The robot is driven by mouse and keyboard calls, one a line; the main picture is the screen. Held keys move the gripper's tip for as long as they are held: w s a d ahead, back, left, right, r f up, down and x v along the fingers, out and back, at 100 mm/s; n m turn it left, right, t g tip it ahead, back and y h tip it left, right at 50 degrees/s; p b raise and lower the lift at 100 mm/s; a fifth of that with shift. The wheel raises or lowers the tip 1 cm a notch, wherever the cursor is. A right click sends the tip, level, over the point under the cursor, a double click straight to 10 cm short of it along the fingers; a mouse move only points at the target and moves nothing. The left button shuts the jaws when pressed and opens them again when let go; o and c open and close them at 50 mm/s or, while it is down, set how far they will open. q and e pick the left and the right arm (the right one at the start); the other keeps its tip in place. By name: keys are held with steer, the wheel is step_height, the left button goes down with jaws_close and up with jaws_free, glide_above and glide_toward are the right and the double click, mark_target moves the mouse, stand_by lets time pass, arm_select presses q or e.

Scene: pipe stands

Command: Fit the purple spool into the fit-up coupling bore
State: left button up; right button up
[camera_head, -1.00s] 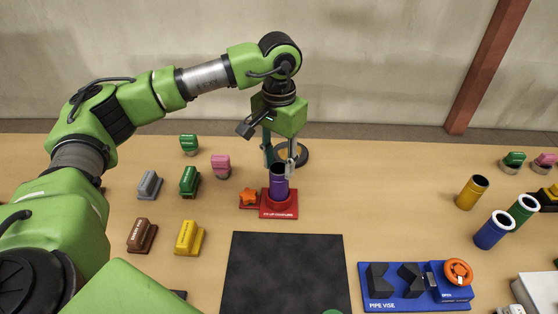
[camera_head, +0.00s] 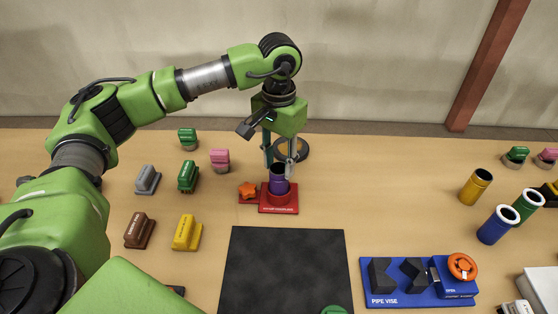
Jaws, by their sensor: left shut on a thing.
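The purple spool (camera_head: 278,186) stands upright at the red fit-up coupling (camera_head: 291,205), with its lower end inside the coupling's ring and its upper part showing above it. How deep it sits cannot be seen. My left gripper (camera_head: 279,164) comes down from above and is shut on the spool's upper part. The coupling has a red base plate with an orange star-shaped knob (camera_head: 248,190) at its left. My right gripper is not in view.
A dark ring (camera_head: 304,150) lies behind the gripper. Labelled blocks, including a yellow one (camera_head: 187,232), stand at left. A black mat (camera_head: 285,270) lies in front. A blue pipe vise (camera_head: 400,296) and yellow, blue and green pipes (camera_head: 497,225) are at right.

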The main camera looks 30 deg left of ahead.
arm_select(q)
steer(key=o, duration=1.4)
steer(key=shift+o, duration=0.2)
step_height(320, 180, up, 5)
steer(key=p, duration=0.2)
steer(key=shift+p, duration=0.4)
step_height(320, 180, up, 12)
